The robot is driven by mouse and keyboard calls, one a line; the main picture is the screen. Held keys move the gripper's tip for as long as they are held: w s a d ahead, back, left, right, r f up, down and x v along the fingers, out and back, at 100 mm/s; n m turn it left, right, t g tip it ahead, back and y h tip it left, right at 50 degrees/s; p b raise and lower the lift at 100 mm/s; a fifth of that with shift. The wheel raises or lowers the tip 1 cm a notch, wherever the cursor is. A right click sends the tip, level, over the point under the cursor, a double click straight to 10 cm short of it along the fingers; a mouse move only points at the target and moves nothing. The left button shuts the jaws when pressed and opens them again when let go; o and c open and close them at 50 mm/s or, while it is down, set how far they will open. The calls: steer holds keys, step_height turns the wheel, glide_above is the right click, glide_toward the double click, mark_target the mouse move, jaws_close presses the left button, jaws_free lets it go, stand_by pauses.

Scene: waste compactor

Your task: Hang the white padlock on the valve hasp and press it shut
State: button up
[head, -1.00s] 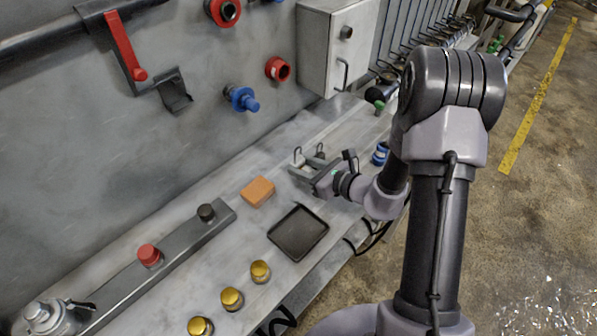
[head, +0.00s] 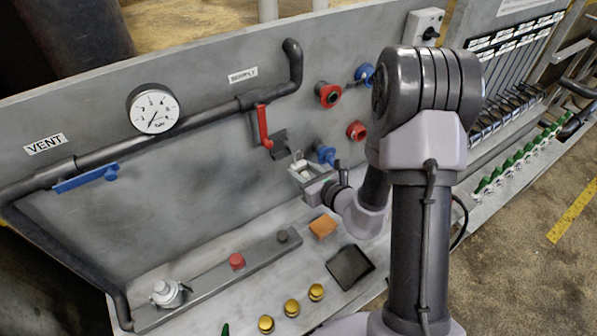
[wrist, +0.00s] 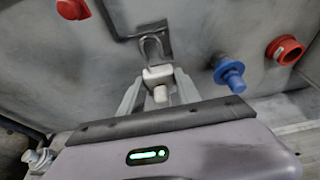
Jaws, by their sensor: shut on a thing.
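The white padlock (wrist: 158,74) is held upright between the fingers of my gripper (wrist: 158,92), with its grey shackle pointing up. It also shows in the head view (head: 299,165), small and partly hidden by my gripper (head: 303,172). The dark valve hasp (wrist: 150,28) is just beyond the shackle in the wrist view. The shackle overlaps the hasp's lower part in the picture; I cannot tell whether it passes through it. In the head view the hasp (head: 277,145) is beside the red valve handle (head: 263,125), up and left of my gripper.
A blue fitting (wrist: 229,76) and a red fitting (wrist: 285,49) stick out of the panel right of the padlock. An orange block (head: 323,227) and a black tray (head: 350,267) lie on the bench below. A metal strip with buttons (head: 205,283) runs along the bench at left.

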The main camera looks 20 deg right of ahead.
steer(key=shift+d+f, duration=0.1)
steer(key=shift+d, duration=0.1)
steer(key=shift+w+a, duration=0.15)
steer(key=shift+w, duration=0.1)
glide_toward(279, 147)
steer(key=shift+w+a+f+p, duration=0.3)
steer(key=shift+w+f+p, duration=0.15)
steer(key=shift+w+f, duration=0.4)
steer(key=shift+w+a+r, duration=0.1)
steer(key=shift+w+a, duration=0.2)
steer(key=shift+w, duration=0.7)
steer(key=shift+w+a, duration=0.3)
steer(key=shift+w, duration=0.7)
stand_by(1.2)
steer(key=shift+f+b, duration=0.25)
steer(key=shift+b, duration=0.05)
stand_by(0.3)
steer(key=o, duration=1.3)
steer(key=shift+c, duration=0.5)
